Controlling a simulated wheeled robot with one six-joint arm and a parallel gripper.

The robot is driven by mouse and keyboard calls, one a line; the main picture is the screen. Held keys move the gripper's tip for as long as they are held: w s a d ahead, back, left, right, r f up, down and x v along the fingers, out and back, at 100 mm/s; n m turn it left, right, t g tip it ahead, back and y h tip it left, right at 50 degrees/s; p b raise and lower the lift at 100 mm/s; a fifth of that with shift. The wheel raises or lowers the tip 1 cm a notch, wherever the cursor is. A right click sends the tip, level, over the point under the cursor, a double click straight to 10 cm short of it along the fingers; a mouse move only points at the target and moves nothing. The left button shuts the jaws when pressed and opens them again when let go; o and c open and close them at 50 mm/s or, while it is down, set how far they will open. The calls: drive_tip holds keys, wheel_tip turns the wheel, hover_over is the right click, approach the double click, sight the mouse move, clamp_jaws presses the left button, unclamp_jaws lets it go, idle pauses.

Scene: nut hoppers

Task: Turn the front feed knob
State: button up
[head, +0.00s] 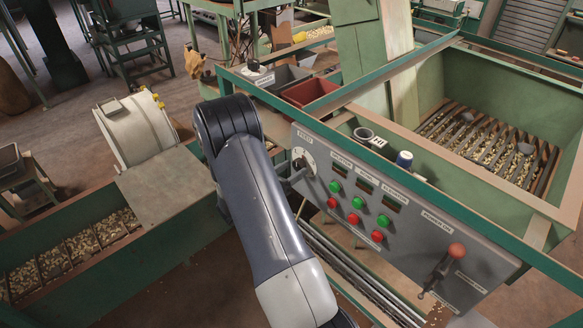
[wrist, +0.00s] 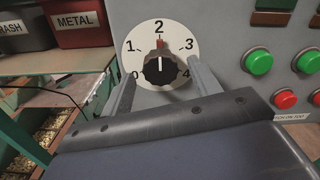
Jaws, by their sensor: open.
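The front feed knob (wrist: 160,69) is black with a white pointer line, on a round white dial (wrist: 137,47) numbered 0 to 4. Its pointer points up towards 2, where a red mark shows. My gripper (wrist: 161,78) is open, with one finger to the left and one to the right of the knob and a gap on each side. I cannot tell how deep the fingertips reach. In the head view the dial (head: 305,157) is at the left end of the grey panel, with my gripper (head: 293,180) close in front; the knob is hard to make out there.
Green buttons (wrist: 258,62) and red buttons (wrist: 285,99) sit right of the dial. A red-knobbed lever (head: 455,252) stands at the panel's right end. Bins marked trash (wrist: 20,27) and metal (wrist: 76,20) are at the left. A green frame rail (head: 400,155) runs above the panel.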

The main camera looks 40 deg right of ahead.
drive_tip(key=shift+d, duration=0.15)
drive_tip(key=shift+c, duration=0.2)
drive_tip(key=c, duration=1)
drive_tip(key=shift+o, duration=0.2)
drive_tip(key=shift+f+b, duration=0.15)
drive_tip(key=shift+b, duration=0.4)
